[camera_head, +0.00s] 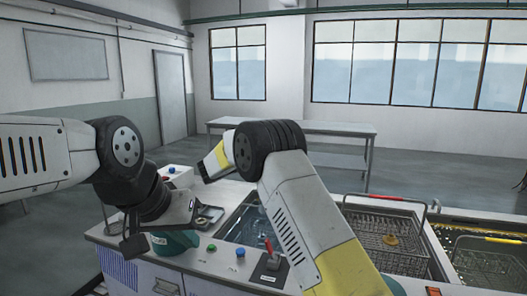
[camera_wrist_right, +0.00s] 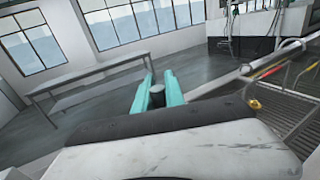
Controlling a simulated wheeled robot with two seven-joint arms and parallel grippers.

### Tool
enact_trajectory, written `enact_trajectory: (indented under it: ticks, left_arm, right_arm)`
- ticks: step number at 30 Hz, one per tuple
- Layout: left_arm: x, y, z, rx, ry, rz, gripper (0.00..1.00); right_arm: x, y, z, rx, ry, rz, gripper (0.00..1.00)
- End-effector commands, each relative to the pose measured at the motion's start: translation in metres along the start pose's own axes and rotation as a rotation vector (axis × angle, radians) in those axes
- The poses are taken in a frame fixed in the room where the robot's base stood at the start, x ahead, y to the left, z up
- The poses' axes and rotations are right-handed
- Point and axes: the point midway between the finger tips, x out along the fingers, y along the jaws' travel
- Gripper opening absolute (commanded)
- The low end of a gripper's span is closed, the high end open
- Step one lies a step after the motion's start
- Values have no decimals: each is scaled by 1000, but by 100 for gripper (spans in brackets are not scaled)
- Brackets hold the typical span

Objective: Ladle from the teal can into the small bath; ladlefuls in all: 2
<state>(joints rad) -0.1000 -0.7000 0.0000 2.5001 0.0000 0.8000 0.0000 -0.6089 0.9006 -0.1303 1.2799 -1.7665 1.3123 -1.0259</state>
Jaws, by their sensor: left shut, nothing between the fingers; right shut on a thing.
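The teal can (camera_head: 175,243) stands on the bench at the front left, partly covered by my left gripper. The small bath (camera_head: 246,228), a sunken tank with bluish liquid, lies to its right; my right arm covers its right part. My left gripper (camera_head: 135,245) is shut and empty, in front of and beside the can. In the wrist view my right gripper (camera_wrist_right: 157,92) has its teal fingers shut on a dark, round-ended piece, which looks like the ladle's handle (camera_wrist_right: 157,97). The ladle's bowl does not show. In the head view the right fingertips are hidden behind the wrist.
A wire basket (camera_head: 383,235) with a red handle sits right of my right forearm. Another tank (camera_head: 485,262) with a yellow-handled basket is at the far right. A red-handled switch (camera_head: 269,262) stands on the bench front. An empty grey table (camera_head: 300,128) stands behind.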

Motion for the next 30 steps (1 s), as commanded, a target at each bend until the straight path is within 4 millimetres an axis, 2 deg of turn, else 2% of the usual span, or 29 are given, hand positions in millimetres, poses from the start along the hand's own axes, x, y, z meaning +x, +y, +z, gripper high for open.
enact_trajectory:
  ticks: [14, 30]
  left_arm:
    - [0, 0, 0, 0, 0, 0, 0]
    - [0, 0, 0, 0, 0, 0, 0]
  right_arm:
    - [0, 0, -48, -2, 1, 0, 0]
    - [0, -60, -54, 293, 0, -2, 0]
